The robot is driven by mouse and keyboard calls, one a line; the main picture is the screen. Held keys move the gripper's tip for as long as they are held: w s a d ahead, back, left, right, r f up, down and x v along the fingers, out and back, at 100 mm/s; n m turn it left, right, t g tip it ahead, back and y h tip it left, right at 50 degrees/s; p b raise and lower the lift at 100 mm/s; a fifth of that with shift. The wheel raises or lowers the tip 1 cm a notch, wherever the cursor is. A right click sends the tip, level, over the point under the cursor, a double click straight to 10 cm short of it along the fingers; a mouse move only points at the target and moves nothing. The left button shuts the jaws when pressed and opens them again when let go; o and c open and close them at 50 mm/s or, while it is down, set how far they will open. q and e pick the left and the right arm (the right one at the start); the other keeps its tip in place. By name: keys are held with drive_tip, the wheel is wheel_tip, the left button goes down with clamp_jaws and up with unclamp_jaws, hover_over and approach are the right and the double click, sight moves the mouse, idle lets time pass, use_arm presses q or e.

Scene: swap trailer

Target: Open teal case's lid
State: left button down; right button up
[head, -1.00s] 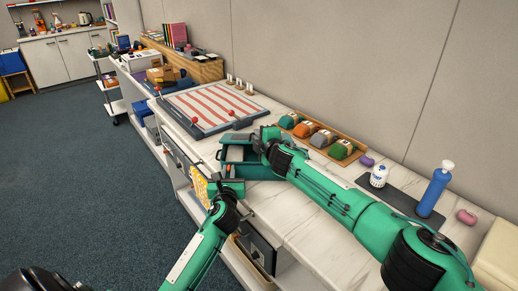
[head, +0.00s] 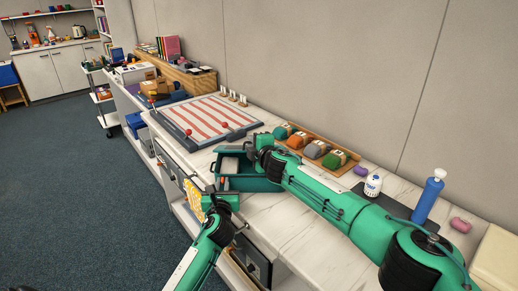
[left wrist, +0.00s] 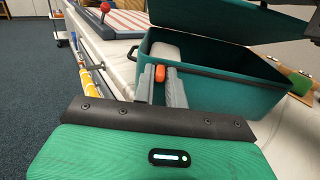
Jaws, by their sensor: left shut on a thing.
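The teal case (head: 262,184) sits on the counter's near edge; its inside shows, with a pale block in it. In the left wrist view the case (left wrist: 236,88) stands open, its lid (left wrist: 215,15) tilted up above the box. My left gripper (head: 214,190) is at the case's near side. In the left wrist view its grey fingertips (left wrist: 160,80) are closed at the near wall, with a small orange part (left wrist: 160,73) between them. My right gripper (head: 256,146) is at the lid's side of the case; its fingers are hidden, so its jaws cannot be read.
A red-and-white striped board (head: 205,117) lies left of the case. A wooden tray (head: 325,150) with several coloured items stands behind. A white bottle (head: 373,185) and a blue bottle (head: 428,198) are at right. Bare marble counter (head: 300,235) lies in front of my right arm.

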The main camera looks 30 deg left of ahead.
drive_tip(key=v, duration=1.2)
idle(0.6)
wheel_tip(320, 180, down, 7)
drive_tip(key=s+d, duration=0.1)
drive_tip(key=s, duration=0.2)
drive_tip(key=x, duration=1.2)
drive_tip(key=shift+w+d, duration=0.15)
idle(0.4)
clamp_jaws()
